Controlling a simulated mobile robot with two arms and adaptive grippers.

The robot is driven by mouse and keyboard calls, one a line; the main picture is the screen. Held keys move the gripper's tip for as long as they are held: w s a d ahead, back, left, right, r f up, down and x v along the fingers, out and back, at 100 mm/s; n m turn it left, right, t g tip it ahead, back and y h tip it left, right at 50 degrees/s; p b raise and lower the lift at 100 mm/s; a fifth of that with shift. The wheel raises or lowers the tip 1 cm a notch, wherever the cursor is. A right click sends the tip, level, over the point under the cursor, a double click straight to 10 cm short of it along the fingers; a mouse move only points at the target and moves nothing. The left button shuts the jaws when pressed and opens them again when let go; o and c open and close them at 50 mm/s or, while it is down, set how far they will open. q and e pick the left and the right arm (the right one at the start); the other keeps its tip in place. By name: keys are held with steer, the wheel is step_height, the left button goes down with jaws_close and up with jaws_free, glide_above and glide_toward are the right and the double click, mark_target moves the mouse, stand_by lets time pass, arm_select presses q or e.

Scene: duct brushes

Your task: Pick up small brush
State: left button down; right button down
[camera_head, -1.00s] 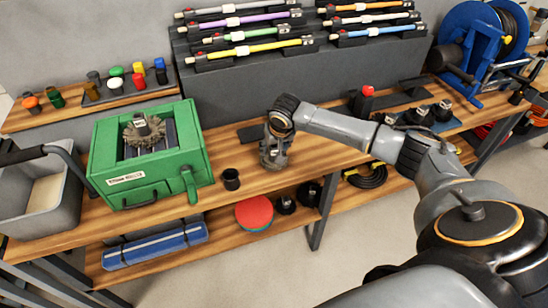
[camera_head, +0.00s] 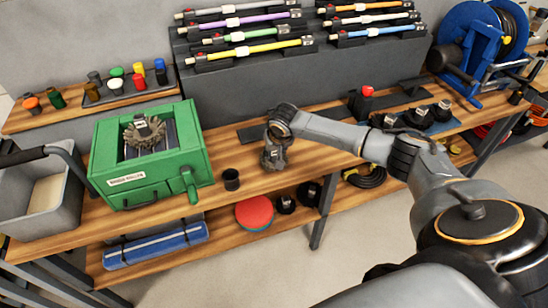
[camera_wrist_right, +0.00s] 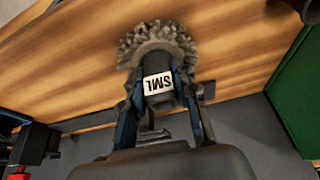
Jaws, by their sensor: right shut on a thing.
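The small brush (camera_wrist_right: 155,44) shows in the right wrist view as a ring of grey-brown bristles on a dark hub with a white "SML" label. My right gripper (camera_wrist_right: 160,88) is shut on the hub, with one finger on each side. In the head view my right gripper (camera_head: 274,158) points down over the middle of the wooden bench, right of the black cup. The brush is mostly hidden by the gripper there, and I cannot tell if it touches the bench. My left gripper is not in view.
A green machine (camera_head: 122,183) with another brush (camera_head: 143,131) in it stands left of a black cup (camera_head: 231,179). A grey bin (camera_head: 68,205) is at far left. Dark brush pieces (camera_head: 420,115) and a blue hose reel (camera_head: 470,40) are right. Coloured rods lie on the back rack (camera_head: 230,85).

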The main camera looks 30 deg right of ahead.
steer(key=shift+r, duration=0.1)
steer(key=shift+r, duration=0.25)
step_height(320, 180, up, 2)
steer(key=shift+w+r+b, duration=0.1)
steer(key=shift+b, duration=0.55)
steer(key=s+a+r+b, duration=0.1)
steer(key=s+a+r, duration=0.8)
steer(key=a+r, duration=0.1)
steer(key=shift+s+b, duration=0.35)
steer(key=shift+s, duration=0.05)
